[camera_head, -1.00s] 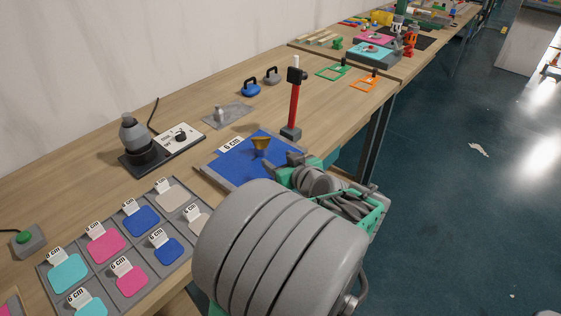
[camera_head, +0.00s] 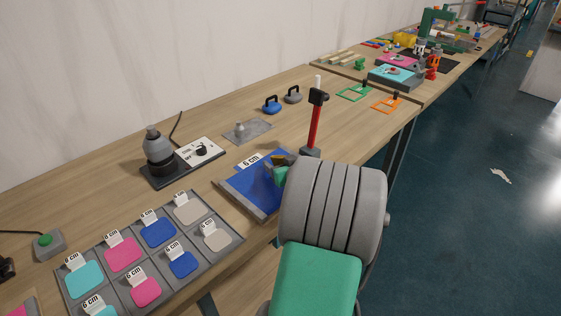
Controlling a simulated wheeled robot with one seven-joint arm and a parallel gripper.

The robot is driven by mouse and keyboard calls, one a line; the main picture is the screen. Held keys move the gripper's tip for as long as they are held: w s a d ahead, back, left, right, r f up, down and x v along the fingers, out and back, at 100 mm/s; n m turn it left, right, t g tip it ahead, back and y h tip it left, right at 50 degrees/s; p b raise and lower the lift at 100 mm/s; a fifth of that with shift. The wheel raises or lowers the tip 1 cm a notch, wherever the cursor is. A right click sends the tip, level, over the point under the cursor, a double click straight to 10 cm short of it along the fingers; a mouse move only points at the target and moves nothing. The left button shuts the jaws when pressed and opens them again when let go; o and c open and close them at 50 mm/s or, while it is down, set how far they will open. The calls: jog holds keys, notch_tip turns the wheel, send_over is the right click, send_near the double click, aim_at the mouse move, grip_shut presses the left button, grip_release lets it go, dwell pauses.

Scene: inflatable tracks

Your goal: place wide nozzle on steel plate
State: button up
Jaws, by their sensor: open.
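The wide nozzle, a small brass-coloured flared piece (camera_head: 279,158), is at the blue panel marked 6 cm (camera_head: 240,188); it is mostly hidden by my gripper. My gripper (camera_head: 274,170) is at the nozzle, over the panel's right part. Its jaws are open, but my thick grey arm link hides much of it, and I cannot see whether the fingers touch the nozzle. The steel plate (camera_head: 258,130) is a flat grey sheet lying on the table behind the panel. A small grey pointed piece (camera_head: 239,130) stands on it.
A red-handled hammer (camera_head: 315,122) stands upright just right of my gripper. A grey heat tool (camera_head: 157,148) on its black base stands left of the plate. Blue and grey weights (camera_head: 272,104) sit behind it. A tray of coloured pads (camera_head: 196,212) is at front left.

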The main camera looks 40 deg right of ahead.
grip_shut()
dwell(0.7)
jog(key=shift+r, duration=0.1)
